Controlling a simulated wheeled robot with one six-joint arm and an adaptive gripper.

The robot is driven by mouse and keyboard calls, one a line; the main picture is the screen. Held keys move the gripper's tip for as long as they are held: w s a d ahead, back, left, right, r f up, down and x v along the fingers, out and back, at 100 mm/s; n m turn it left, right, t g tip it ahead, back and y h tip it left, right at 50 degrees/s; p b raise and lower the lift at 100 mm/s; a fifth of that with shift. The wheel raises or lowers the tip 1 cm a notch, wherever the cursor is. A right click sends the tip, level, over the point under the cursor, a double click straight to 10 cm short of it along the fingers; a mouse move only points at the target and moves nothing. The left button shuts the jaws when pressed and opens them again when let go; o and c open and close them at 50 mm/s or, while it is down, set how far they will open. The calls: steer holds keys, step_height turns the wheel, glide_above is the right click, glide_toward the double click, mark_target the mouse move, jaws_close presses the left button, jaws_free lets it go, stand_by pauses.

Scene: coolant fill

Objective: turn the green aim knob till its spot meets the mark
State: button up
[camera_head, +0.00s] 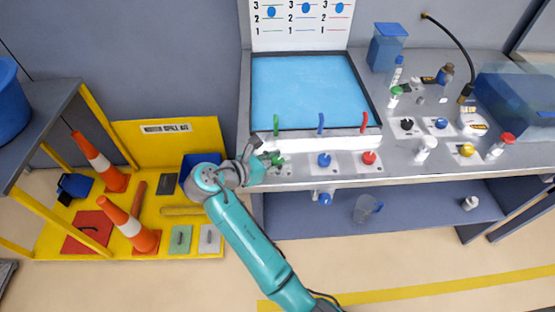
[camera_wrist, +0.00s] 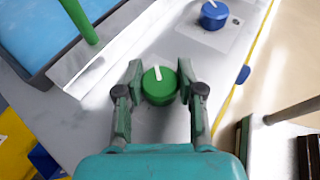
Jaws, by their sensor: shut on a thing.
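The green aim knob (camera_wrist: 158,88) is round with a white pointer line on top, which slants slightly in the wrist view. My gripper (camera_wrist: 160,72) has one finger on each side of the knob and is shut on it. In the head view the gripper (camera_head: 268,160) is at the front left of the bench, partly covering the green knob (camera_head: 278,160). A white board (camera_head: 301,40) at the back has three columns numbered 1 to 3. The left column's blue spot (camera_head: 271,12) sits slightly lower than the other two, between 2 and 3. I cannot make out which mark belongs to the knob.
A blue knob (camera_head: 324,159) and a red knob (camera_head: 369,158) stand to the right. A green upright lever (camera_head: 276,124) is close behind the gripper, before a blue panel (camera_head: 302,90). Bottles and a hose crowd the right bench. Cones (camera_head: 98,162) stand on a yellow platform at left.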

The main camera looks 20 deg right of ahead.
stand_by(0.3)
steer(key=o, duration=1.2)
steer(key=shift+c, duration=0.2)
steer(key=shift+a, duration=0.1)
steer(key=v, duration=1.1)
steer(key=shift+a+r, duration=0.1)
steer(key=shift+a, duration=0.25)
